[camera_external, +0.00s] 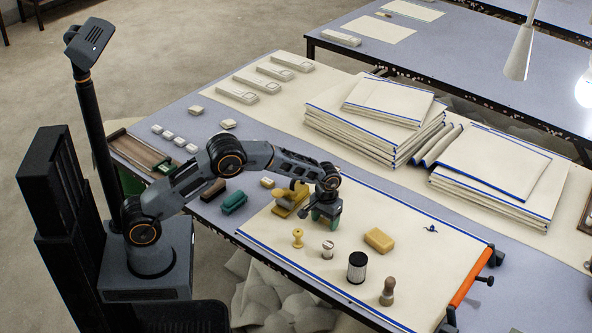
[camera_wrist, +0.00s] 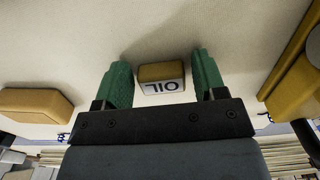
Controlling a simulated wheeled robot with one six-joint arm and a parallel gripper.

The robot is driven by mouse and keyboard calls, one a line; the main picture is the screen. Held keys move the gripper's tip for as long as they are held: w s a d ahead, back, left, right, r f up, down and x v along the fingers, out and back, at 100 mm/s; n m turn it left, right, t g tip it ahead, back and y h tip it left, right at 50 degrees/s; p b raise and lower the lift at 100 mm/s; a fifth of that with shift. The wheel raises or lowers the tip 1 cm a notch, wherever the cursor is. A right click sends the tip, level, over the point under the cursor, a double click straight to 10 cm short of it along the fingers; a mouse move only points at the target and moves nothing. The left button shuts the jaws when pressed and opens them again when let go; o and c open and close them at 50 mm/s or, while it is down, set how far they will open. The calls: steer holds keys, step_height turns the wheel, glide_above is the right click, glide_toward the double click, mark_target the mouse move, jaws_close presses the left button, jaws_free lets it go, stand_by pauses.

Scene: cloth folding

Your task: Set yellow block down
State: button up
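My gripper (camera_external: 325,218) is low over the cream cloth (camera_external: 440,270) on the table. In the wrist view its two green fingers (camera_wrist: 162,66) stand apart. A small yellow-brown block with a white face marked "OIL" (camera_wrist: 161,75) sits between them, with a narrow gap showing on each side. The gripper hides this block in the external view, and I cannot tell its exact height over the cloth. A larger plain yellow block (camera_external: 379,240) lies on the cloth to the right of my gripper; it is at the left in the wrist view (camera_wrist: 36,104).
A yellow tool (camera_external: 288,203) stands close left of my gripper. A yellow spool (camera_external: 297,238), a small silver-topped piece (camera_external: 327,248), a dark ribbed cylinder (camera_external: 357,268) and a brown-handled piece (camera_external: 388,291) stand in front. Cloth stacks (camera_external: 370,130) lie behind. The cloth's right part is mostly clear.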

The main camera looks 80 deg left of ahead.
mark_target(325, 220)
steer(key=shift+o, duration=0.8)
steer(key=shift+r, duration=0.1)
steer(key=s+d+r+m, duration=0.1)
steer(key=s+d+r, duration=0.1)
steer(key=r, duration=0.7)
steer(key=s+d+r+m, duration=0.1)
steer(key=s+d+r, duration=0.15)
steer(key=r, duration=0.65)
steer(key=s+d+m+t, duration=0.1)
steer(key=s+d+m, duration=0.2)
steer(key=s, duration=1)
steer(key=s+d+r+m+t, duration=0.1)
steer(key=s+d+m, duration=0.3)
steer(key=s, duration=0.9)
steer(key=shift+s+d+t, duration=0.25)
steer(key=shift+d+t, duration=0.25)
steer(key=shift+d, duration=0.3)
steer(key=shift+p, duration=0.3)
